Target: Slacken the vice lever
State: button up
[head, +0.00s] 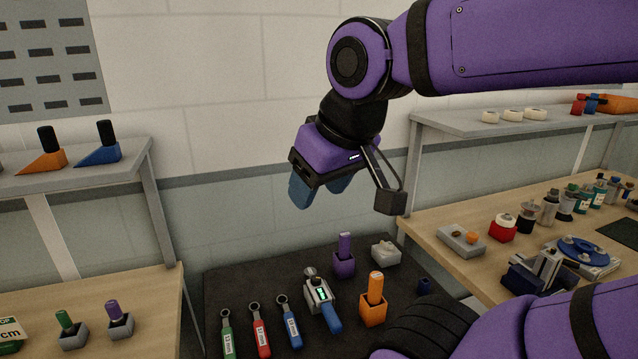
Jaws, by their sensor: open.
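My gripper (320,190) hangs from my purple arm near the middle of the head view. Its blue-grey fingers point down, apart and empty, above the dark mat and touching nothing. A dark blue and grey block-like thing that looks like the vice (537,275) stands on the right wooden bench, low and to the right of my gripper. A round blue piece lies just behind it. I cannot make out a lever on it, and my own purple arm link covers part of the area in front.
The dark mat (240,285) holds several ring-ended tools, a grey and blue gauge (320,300), an orange holder (373,300) and a purple holder (344,258). The right bench (432,222) carries several bottles and a grey tray (461,242). Grey shelves stand left and right.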

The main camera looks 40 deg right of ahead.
aim_at(568, 262)
jog(key=k, duration=0.35)
jog(key=k+z, duration=0.2)
jog(key=z, duration=2.05)
jog(key=i+l+u, duration=0.3)
jog(key=i+l, duration=0.2)
jog(key=l, duration=0.25)
